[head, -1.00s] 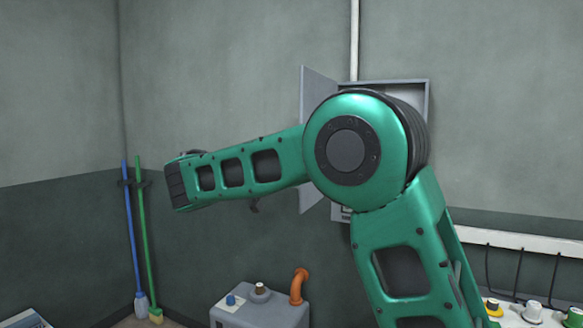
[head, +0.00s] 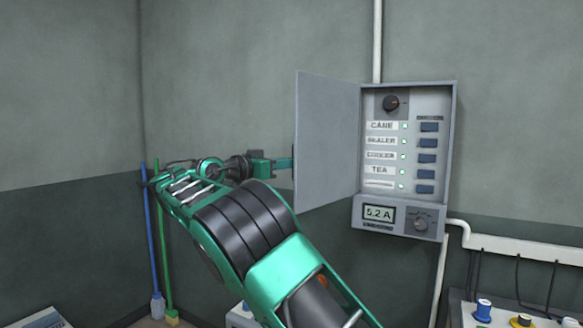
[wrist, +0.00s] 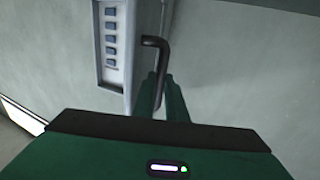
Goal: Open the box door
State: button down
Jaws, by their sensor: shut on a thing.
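The grey wall box (head: 408,205) has its door (head: 328,140) standing wide open, swung out to the left. Its labelled switches show inside. My gripper (head: 284,163) is at the door's left edge in the head view, its fingertips partly hidden behind the door. In the wrist view my gripper's green fingers (wrist: 162,98) are shut on a dark bent handle (wrist: 154,48). How the handle joins the door is not clear there. The box also shows in the wrist view with its blue switches (wrist: 111,40).
A white conduit (head: 377,40) runs up from the box, and a white rail (head: 520,243) runs along the wall to the right. Blue and green broom handles (head: 157,240) lean in the left corner. A bench with knobs (head: 515,312) stands at lower right.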

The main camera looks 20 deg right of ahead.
jog(key=shift+w+f, duration=0.2)
dwell(0.4)
jog(key=c, duration=1.8)
grip_release()
jog(key=shift+d, duration=0.1)
jog(key=shift+a+r, duration=0.1)
jog(key=shift+a, duration=0.1)
jog(key=v, duration=1)
jog(key=shift+a, duration=0.35)
jog(key=shift+w+d, duration=0.1)
